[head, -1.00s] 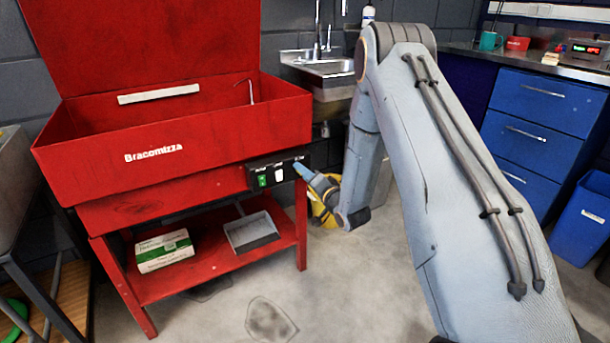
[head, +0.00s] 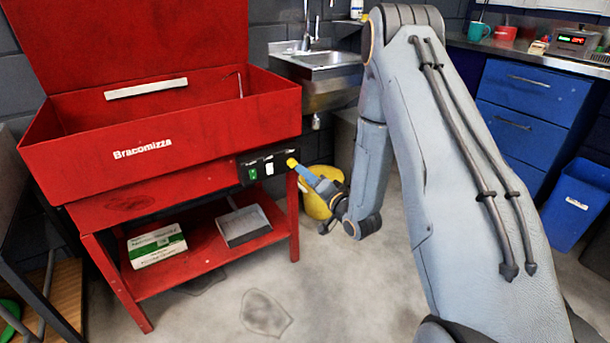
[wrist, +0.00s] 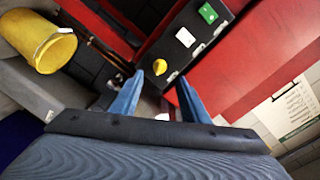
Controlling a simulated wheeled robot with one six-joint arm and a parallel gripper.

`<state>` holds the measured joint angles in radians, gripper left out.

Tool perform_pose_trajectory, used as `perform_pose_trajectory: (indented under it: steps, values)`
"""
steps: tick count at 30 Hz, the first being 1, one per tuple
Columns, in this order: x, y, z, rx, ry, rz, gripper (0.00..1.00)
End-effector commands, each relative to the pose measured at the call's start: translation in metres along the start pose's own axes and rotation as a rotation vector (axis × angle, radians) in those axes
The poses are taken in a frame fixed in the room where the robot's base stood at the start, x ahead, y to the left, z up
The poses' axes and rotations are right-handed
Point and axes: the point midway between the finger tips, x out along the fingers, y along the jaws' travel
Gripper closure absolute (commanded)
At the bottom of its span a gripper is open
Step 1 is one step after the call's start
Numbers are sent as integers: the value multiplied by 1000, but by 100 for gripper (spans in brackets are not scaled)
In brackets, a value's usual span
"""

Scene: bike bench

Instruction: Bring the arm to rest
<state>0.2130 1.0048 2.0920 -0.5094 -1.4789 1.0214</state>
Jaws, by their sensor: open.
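My gripper (head: 305,173) is beside the right end of the black switch panel (head: 262,170) on the red parts washer (head: 190,126). In the wrist view, the two blue fingers of my gripper (wrist: 158,95) are spread apart with nothing between them. A yellow knob (wrist: 160,67) on the panel lies just beyond the fingertips, apart from them as far as I can tell. The knob also shows in the head view (head: 292,162). A white switch (wrist: 186,37) and a green switch (wrist: 208,13) sit along the same panel.
A yellow bucket (head: 318,205) stands on the floor behind my gripper. A white and green box (head: 156,246) and a grey tray (head: 243,228) lie on the washer's lower shelf. A sink (head: 322,60) and blue drawers (head: 530,95) stand behind. The floor in front is clear.

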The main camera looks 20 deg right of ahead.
Motion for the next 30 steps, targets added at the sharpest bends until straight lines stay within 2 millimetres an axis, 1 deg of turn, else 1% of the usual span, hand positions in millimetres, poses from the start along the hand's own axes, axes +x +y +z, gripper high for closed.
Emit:
perform_pose_trajectory:
  steps: [8,11,14,17,20,23,26,29,30]
  values:
    - [2,-3,0,-14,-7,12,59]
    - [8,-13,-1,-63,-32,57,59]
    - [13,-27,0,-147,-82,142,59]
    - [11,-44,3,-245,-150,243,59]
    - [1,-62,8,-333,-224,343,59]
    - [-17,-79,14,-413,-308,435,59]
    - [-41,-98,21,-481,-400,519,59]
    - [-72,-118,31,-541,-503,591,59]
    - [-86,-125,35,-561,-546,618,59]
